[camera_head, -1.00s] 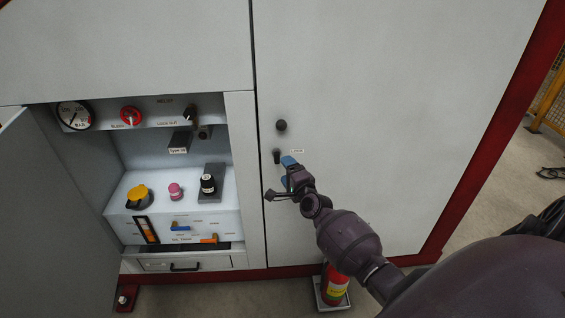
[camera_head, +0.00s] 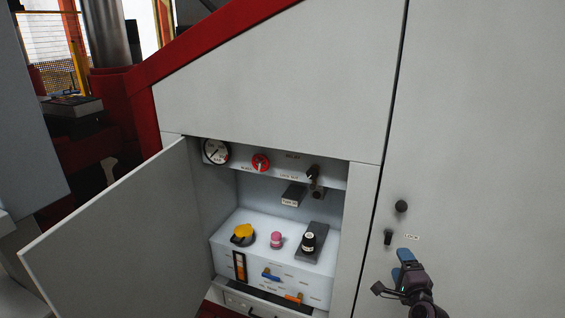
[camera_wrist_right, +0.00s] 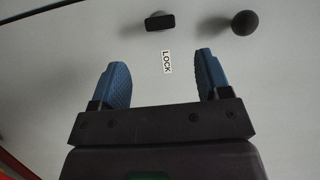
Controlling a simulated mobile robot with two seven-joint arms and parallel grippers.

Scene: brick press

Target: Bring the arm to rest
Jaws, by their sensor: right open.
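My right gripper (camera_head: 394,271) is at the lower right of the head view, in front of the closed grey cabinet door (camera_head: 475,150). In the right wrist view its two blue fingers (camera_wrist_right: 162,85) are spread apart with nothing between them. Beyond the fingertips are a black lock handle (camera_wrist_right: 160,22), a round black knob (camera_wrist_right: 245,22) and a LOCK label (camera_wrist_right: 167,62). The lock handle (camera_head: 388,238) and the knob (camera_head: 401,206) also show in the head view, just above the gripper. The fingers appear apart from them. My left gripper is not in view.
An open cabinet door (camera_head: 115,235) swings out at the left of a recess. Inside are a gauge (camera_head: 216,151), a red knob (camera_head: 260,162), a yellow cap (camera_head: 243,232), a pink cap (camera_head: 276,240) and a black cap (camera_head: 309,242). Red machinery stands at the far left.

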